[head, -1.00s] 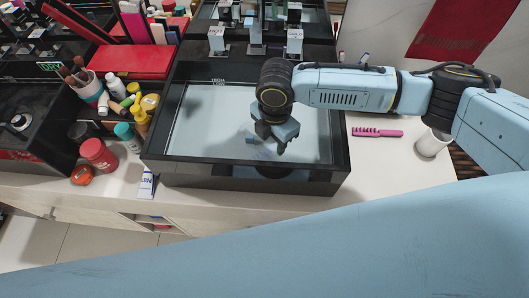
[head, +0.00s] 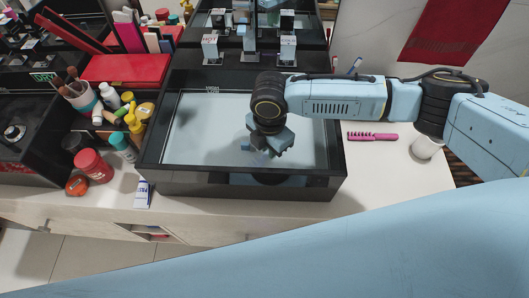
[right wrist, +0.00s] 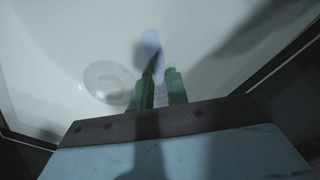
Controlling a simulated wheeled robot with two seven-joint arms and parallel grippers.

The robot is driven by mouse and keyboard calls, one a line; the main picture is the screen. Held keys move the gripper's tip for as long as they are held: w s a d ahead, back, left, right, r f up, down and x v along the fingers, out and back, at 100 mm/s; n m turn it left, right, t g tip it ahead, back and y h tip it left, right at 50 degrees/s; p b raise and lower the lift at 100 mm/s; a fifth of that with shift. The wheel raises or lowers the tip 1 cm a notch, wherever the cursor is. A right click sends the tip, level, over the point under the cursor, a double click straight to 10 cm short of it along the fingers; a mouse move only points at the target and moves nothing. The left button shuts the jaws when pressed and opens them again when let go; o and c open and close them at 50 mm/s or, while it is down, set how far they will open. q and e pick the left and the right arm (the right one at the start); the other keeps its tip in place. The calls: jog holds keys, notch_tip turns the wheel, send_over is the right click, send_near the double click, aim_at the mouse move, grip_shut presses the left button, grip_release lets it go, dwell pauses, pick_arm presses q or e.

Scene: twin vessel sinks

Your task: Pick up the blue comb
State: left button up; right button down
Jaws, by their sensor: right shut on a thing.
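The blue comb shows in the right wrist view as a blurred pale blue-violet strip (right wrist: 152,44) at the tips of the green fingers. My right gripper (head: 268,150) reaches down into the right-hand sink basin, above its pale floor. In the right wrist view the fingers of my right gripper (right wrist: 158,84) are close together, shut on the comb's near end. The rest of the comb extends away from the fingertips. In the head view the gripper hides most of the comb. My left gripper is not in view.
The black-rimmed sink (head: 250,181) surrounds the gripper, with taps (head: 249,45) behind. A pink comb (head: 372,136) and a white cup (head: 426,146) are on the counter to the right. Bottles and a red jar (head: 93,166) crowd the left. The drain (right wrist: 108,82) is near the fingers.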

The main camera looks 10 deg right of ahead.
notch_tip(320, 180, up, 26)
jog(key=p, duration=1.2)
dwell(0.6)
